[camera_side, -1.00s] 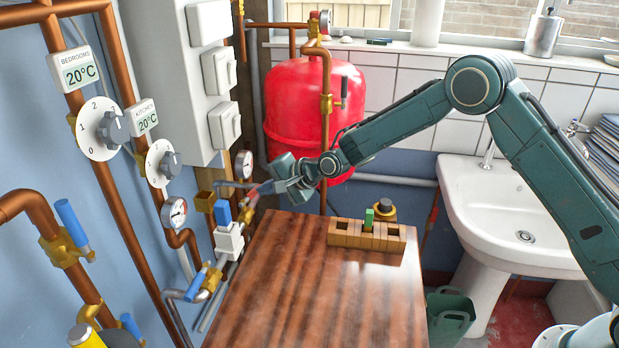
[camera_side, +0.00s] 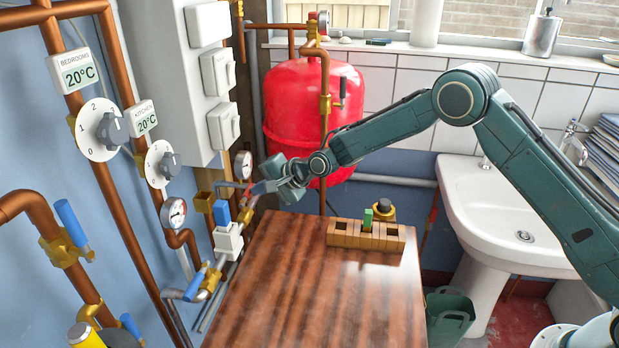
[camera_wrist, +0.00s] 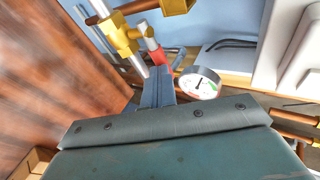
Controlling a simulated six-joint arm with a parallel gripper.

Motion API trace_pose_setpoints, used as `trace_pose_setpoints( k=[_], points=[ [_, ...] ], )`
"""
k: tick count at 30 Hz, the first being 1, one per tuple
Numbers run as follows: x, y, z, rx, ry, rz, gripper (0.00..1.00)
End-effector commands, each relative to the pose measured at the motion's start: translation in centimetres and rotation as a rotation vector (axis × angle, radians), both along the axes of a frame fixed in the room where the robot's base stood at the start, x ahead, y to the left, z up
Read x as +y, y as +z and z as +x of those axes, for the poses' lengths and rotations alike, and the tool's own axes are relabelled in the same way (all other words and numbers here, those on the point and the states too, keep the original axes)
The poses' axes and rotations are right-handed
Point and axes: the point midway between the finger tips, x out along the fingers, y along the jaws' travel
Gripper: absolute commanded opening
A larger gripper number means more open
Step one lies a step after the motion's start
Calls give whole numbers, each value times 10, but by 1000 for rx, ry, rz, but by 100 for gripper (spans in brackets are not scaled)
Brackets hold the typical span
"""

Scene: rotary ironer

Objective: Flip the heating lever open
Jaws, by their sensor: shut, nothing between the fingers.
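My gripper (camera_side: 264,187) is shut and empty, reaching left to the pipework beyond the table's far left corner. In the wrist view its fingers (camera_wrist: 158,84) point up the picture, with the tips right beside a red lever handle (camera_wrist: 160,58). That handle sits on a brass valve (camera_wrist: 122,33) on a pipe. I cannot tell whether fingers and handle touch. No label shows that this red handle is the heating lever. In the side view the handle is mostly hidden by the gripper.
A pressure gauge (camera_wrist: 205,84) is close to the right of the fingers. A white valve box with a blue top (camera_side: 228,240) stands left of the wooden table (camera_side: 320,300). A red tank (camera_side: 300,105) is behind my gripper. A wooden block rack (camera_side: 345,238) sits on the table.

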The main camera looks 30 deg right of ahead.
Motion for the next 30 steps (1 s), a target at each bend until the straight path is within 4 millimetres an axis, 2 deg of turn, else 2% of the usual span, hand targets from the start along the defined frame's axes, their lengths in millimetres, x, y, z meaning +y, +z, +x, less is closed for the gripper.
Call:
trace_pose_setpoints(
  k=[1, 13, 30],
  points=[
    [1, -1, 7, -18, -10, 3, 0],
    [2, -1, 7, -18, -11, 2, 0],
    [7, -2, -10, -14, -1, 4, 0]
  ],
)
